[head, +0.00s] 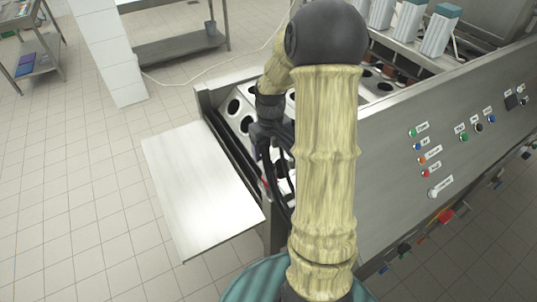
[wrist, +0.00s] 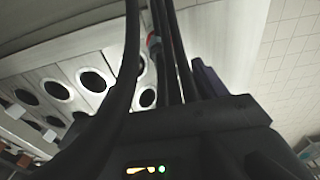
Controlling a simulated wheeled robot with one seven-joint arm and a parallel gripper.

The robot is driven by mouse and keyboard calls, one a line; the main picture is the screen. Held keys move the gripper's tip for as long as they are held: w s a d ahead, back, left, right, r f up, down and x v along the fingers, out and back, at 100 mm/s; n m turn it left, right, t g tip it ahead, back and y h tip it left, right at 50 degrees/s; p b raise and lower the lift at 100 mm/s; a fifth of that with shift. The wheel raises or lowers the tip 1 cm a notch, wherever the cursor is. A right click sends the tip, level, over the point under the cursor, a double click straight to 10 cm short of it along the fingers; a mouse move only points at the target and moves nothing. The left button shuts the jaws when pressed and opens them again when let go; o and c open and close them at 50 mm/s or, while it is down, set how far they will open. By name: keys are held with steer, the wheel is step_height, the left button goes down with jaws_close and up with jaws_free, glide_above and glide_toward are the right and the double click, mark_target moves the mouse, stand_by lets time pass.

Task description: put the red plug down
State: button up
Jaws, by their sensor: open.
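My gripper (head: 275,172) hangs at the left end of the filling machine, beside the metal side table, partly hidden by my arm and dark cables. In the wrist view its dark body (wrist: 190,135) fills the bottom, and cables cover much of the jaws. The jaws are open. A small red and pale blue piece (wrist: 152,42) shows between the cables; I cannot tell whether it is the red plug. A small red spot (head: 264,180) shows by the gripper in the head view. Whether it touches anything is unclear.
The bare metal side table (head: 195,190) lies left of the machine. The machine's hole plates (head: 236,106) are beside the gripper. The front panel (head: 400,195) carries coloured buttons, and a red fitting (head: 445,215) is on its lower edge. Open tiled floor lies left.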

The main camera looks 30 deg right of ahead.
steer(key=shift+s+d, duration=0.15)
steer(key=shift+d, duration=0.05)
steer(key=s+a+r+t, duration=0.1)
steer(key=s+a+r, duration=0.1)
steer(key=s+a, duration=0.4)
steer(key=s+a+r+t, duration=0.1)
steer(key=s+a+r, duration=0.2)
steer(key=s+a, duration=0.3)
steer(key=shift+s+a+t, duration=0.2)
steer(key=shift+a+t, duration=0.1)
steer(key=shift+a, duration=0.85)
